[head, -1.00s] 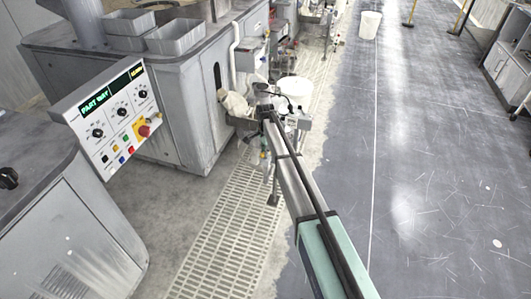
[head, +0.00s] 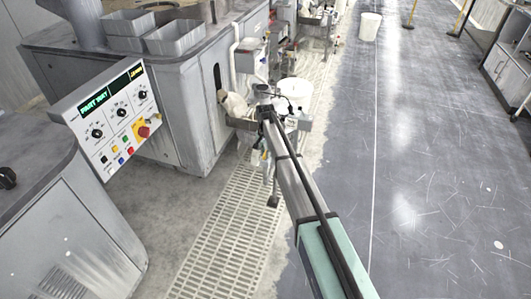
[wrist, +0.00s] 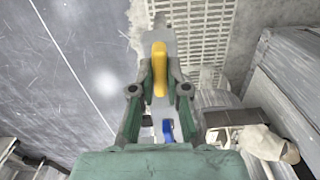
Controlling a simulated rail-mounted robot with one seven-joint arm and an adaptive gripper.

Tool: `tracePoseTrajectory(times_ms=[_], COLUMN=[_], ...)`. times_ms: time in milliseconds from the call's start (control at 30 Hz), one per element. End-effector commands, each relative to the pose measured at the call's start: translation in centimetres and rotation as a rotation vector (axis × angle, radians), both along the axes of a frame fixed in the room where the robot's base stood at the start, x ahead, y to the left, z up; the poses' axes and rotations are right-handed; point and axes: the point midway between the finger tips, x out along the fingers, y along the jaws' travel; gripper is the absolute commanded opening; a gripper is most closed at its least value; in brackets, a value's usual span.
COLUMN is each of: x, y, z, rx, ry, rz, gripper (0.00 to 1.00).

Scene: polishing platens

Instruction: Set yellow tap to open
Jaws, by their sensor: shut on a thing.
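The yellow tap handle (wrist: 159,68) shows in the wrist view as an upright yellow lever between my fingertips. My gripper (wrist: 159,78) is shut on it, with one green-grey finger on each side. A blue tap handle (wrist: 168,130) shows lower down, between the finger linkages. In the head view my arm reaches away from the lower right to the equipment beside the grating, and the yellow handle is too small or hidden to make out there. The tap's body and the angle of its lever against the pipe cannot be told clearly.
A tray with a beige cloth (head: 236,105) stands left of my arm's far end, and a white bucket (head: 295,88) is behind it. A grey machine (head: 185,100) and a control panel (head: 112,115) are at left.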

Motion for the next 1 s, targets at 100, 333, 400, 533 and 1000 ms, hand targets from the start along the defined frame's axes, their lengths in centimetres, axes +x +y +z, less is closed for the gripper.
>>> tracePoseTrajectory(times_ms=[100,333,400,533,1000], x=[0.0,0.0,0.0,0.0,0.0], y=[0.0,0.0,0.0,0.0,0.0], z=[0.0,0.0,0.0,0.0,1.9], rx=[0.0,0.0,0.0,0.0,0.001], ry=[0.001,0.001,0.001,0.001,-0.001], rz=[0.005,0.004,0.004,0.004,0.003], gripper=[0.0,0.0,0.21,0.4,0.4])
